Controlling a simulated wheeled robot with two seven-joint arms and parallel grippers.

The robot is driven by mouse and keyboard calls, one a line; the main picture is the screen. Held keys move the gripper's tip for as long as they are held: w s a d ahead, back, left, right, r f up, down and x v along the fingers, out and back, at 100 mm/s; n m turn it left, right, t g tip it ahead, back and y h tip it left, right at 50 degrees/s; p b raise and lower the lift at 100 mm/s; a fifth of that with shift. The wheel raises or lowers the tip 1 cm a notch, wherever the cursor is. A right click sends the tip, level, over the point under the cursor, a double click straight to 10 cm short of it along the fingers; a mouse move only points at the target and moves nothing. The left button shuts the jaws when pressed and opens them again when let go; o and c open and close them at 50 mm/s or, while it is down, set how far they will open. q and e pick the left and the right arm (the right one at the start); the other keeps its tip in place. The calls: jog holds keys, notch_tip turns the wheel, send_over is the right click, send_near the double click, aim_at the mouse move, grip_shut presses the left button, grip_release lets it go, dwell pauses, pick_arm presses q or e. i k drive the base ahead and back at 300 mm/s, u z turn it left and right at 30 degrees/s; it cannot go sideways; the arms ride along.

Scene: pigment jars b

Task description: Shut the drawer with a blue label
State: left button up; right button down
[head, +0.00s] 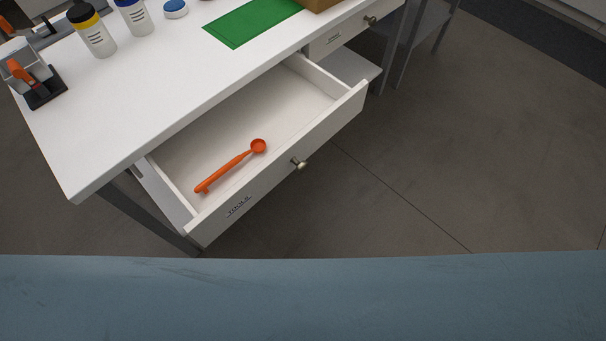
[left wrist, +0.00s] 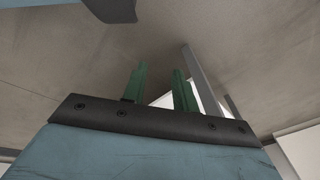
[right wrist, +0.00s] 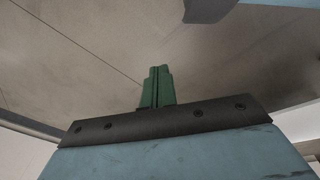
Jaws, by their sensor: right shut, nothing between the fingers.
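A white drawer (head: 290,152) under the white table stands pulled well out. It has a round metal knob (head: 299,164) and a small label (head: 239,205) that seems to read "TOOLS"; I cannot make out blue on it. An orange scoop (head: 230,167) lies inside. A second drawer (head: 345,36), at the upper right, has its own knob (head: 371,21) and small label, and looks shut. My left gripper (left wrist: 160,80) has its green fingers apart, with nothing seen between them. My right gripper (right wrist: 158,80) has its fingers together and empty. Neither gripper shows in the head view.
The tabletop (head: 150,110) holds a yellow-banded jar (head: 92,32), a blue-banded jar (head: 134,16), a blue-topped lid (head: 175,8), a green mat (head: 250,22) and a holder (head: 40,88) with an orange item. The floor (head: 430,170) right of the open drawer is clear.

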aim_at(295, 106)
jog(key=k, duration=0.8)
jog(key=u, duration=1.3)
jog(key=i, duration=0.75)
jog(key=z, duration=1.05)
